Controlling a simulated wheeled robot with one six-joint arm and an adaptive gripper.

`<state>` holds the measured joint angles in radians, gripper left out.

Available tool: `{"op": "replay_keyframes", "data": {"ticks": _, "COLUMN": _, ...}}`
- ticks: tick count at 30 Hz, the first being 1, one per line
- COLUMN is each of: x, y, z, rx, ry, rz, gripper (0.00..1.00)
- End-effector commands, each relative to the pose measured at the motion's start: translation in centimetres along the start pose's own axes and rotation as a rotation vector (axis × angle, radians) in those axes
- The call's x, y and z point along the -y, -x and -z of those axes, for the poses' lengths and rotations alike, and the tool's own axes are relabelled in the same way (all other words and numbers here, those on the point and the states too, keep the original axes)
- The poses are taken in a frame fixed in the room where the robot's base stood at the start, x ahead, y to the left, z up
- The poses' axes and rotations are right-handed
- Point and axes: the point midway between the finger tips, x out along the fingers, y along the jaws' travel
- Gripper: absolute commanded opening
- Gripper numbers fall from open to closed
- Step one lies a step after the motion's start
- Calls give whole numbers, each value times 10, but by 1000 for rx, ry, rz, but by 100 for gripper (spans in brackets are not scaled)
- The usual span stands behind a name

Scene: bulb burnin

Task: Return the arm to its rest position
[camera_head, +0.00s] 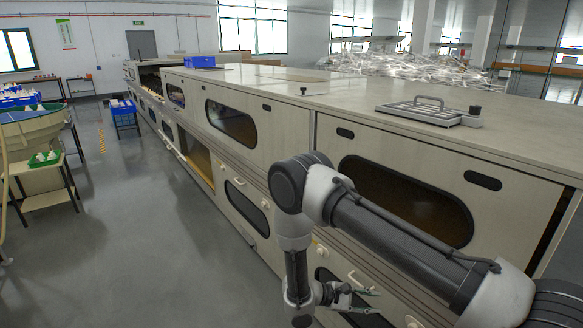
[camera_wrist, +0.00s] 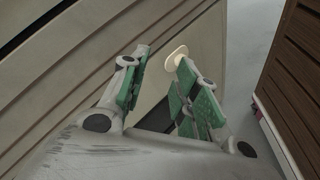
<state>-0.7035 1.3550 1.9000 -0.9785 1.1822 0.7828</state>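My arm reaches across the lower right of the head view and bends downward. My gripper (camera_head: 372,300) hangs low in front of the long beige machine (camera_head: 262,150). In the wrist view my gripper (camera_wrist: 162,62) has its two green-padded fingers spread, with nothing between them. A pale round knob (camera_wrist: 176,57) on the machine shows beyond the fingertips. I cannot tell whether the fingers touch the knob.
The machine's panels, windows and handles lie close beside my arm. A metal plate with a handle (camera_head: 428,110) lies on its top. Grey floor (camera_head: 150,230) is clear to the left. A small table with a green tray (camera_head: 44,159) and a blue crate (camera_head: 122,107) stand farther left.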

Motion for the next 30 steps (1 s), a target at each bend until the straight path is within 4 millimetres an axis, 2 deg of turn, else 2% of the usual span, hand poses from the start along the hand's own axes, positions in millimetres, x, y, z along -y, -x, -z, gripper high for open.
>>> {"op": "replay_keyframes", "data": {"ticks": 1, "x": -13, "y": 6, "z": -17, "rx": 9, "ry": 7, "rz": 55, "gripper": 30}}
{"op": "replay_keyframes", "data": {"ticks": 5, "x": -40, "y": 17, "z": -68, "rx": 18, "ry": 27, "rz": 225, "gripper": 30}}
{"op": "replay_keyframes", "data": {"ticks": 9, "x": -69, "y": 30, "z": -131, "rx": -21, "ry": 13, "rz": 431, "gripper": 30}}
{"op": "replay_keyframes", "data": {"ticks": 15, "x": -100, "y": 45, "z": -218, "rx": -141, "ry": -68, "rz": 686, "gripper": 30}}
{"op": "replay_keyframes", "data": {"ticks": 21, "x": -117, "y": 55, "z": -297, "rx": -305, "ry": -215, "rz": 886, "gripper": 30}}
{"op": "replay_keyframes", "data": {"ticks": 30, "x": -125, "y": 63, "z": -401, "rx": -555, "ry": -558, "rz": 1075, "gripper": 30}}
